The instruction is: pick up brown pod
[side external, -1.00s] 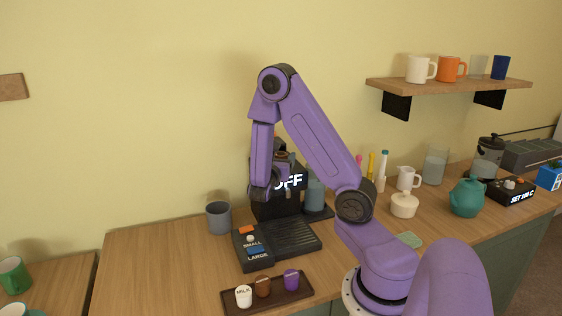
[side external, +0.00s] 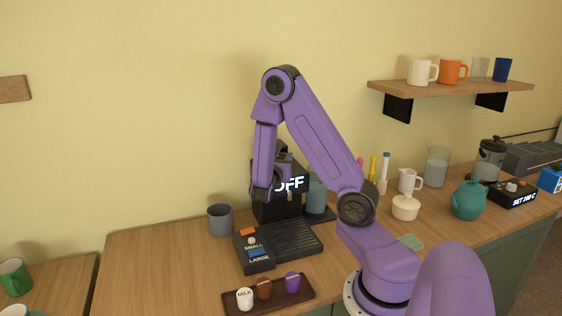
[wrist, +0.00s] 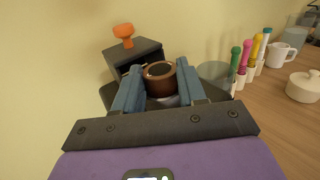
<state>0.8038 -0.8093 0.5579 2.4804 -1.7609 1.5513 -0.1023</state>
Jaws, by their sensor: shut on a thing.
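A brown pod (side external: 264,289) stands upright on a dark tray (side external: 292,300) at the front of the counter, between a white pod marked MILK (side external: 245,299) and a purple pod (side external: 292,282). My gripper (side external: 276,192) is well above and behind the tray, by the black coffee machine. In the wrist view, my gripper (wrist: 150,75) is shut on a brown round thing (wrist: 160,71) with a dark opening. I cannot tell exactly what this is. The tray and its pods do not show in the wrist view.
The coffee machine (side external: 265,208) has a drip tray and a button panel (side external: 254,258) in front. A grey mug (side external: 221,219) stands to its left. At right are a white pot (side external: 405,207) and a teal teapot (side external: 468,200).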

